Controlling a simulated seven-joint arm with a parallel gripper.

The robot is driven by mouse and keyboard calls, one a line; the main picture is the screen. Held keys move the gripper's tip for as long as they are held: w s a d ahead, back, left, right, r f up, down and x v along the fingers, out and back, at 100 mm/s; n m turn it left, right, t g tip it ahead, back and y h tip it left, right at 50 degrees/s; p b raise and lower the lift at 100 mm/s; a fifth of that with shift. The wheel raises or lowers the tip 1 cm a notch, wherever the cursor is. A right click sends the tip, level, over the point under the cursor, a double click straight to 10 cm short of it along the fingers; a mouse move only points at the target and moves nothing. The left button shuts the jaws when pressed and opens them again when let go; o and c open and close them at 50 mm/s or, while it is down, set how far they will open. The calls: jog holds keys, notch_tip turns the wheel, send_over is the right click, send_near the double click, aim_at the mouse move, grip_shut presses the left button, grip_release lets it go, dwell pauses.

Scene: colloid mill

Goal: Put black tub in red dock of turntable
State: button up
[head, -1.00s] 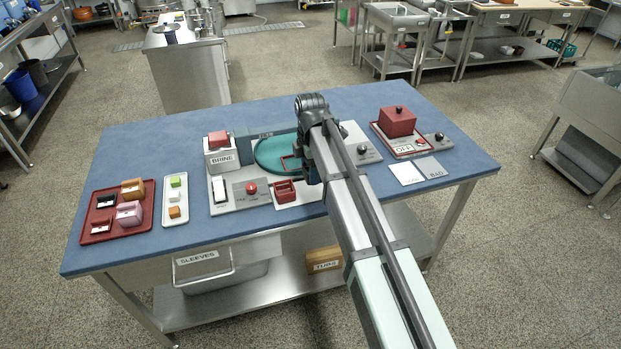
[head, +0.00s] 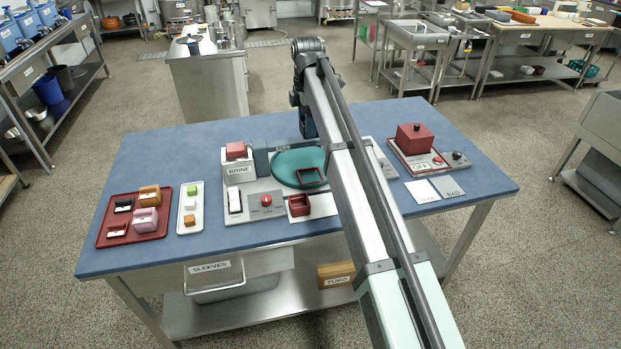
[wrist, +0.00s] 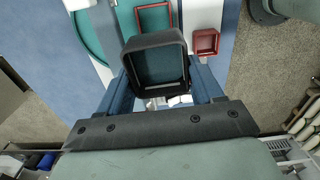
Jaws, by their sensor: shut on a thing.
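In the wrist view the black tub (wrist: 155,41), square-rimmed, is between the blue fingers of my gripper (wrist: 158,72), which is shut on it. It is held above the station. In the head view my gripper (head: 306,120) is behind the turntable's right part, and my arm hides the tub. The teal round turntable (head: 290,160) carries the red dock (head: 311,176), a square outline on its near right part. The red dock also shows in the wrist view (wrist: 153,4), just beyond the tub and apart from it. No tub is visible in the dock.
A small red open box (head: 299,206) sits in front of the turntable, near a red button (head: 266,200). The brine block (head: 238,171) stands left of it. A red tray (head: 106,238) with several blocks lies far left. A red lidded box (head: 415,139) stands right.

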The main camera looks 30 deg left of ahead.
aim_at(307, 179)
jog(key=shift+w+a+r, duration=0.25)
jog(key=shift+w+a, duration=0.25)
jog(key=shift+w, duration=0.05)
jog(key=shift+s+d+f, duration=0.1)
jog(key=shift+f, duration=0.15)
jog(key=shift+m, duration=0.3)
notch_tip(307, 179, down, 18)
jog(key=shift+d+r, duration=0.1)
jog(key=shift+r, duration=0.15)
jog(key=shift+s+f, duration=0.1)
jog(key=shift+f, duration=0.05)
jog(key=shift+f, duration=0.3)
jog(key=shift+s+d+f, duration=0.1)
jog(key=shift+f, duration=0.1)
jog(key=o, duration=0.8)
jog(key=shift+c, duration=0.2)
notch_tip(307, 179, up, 13)
jog(key=shift+r, duration=0.2)
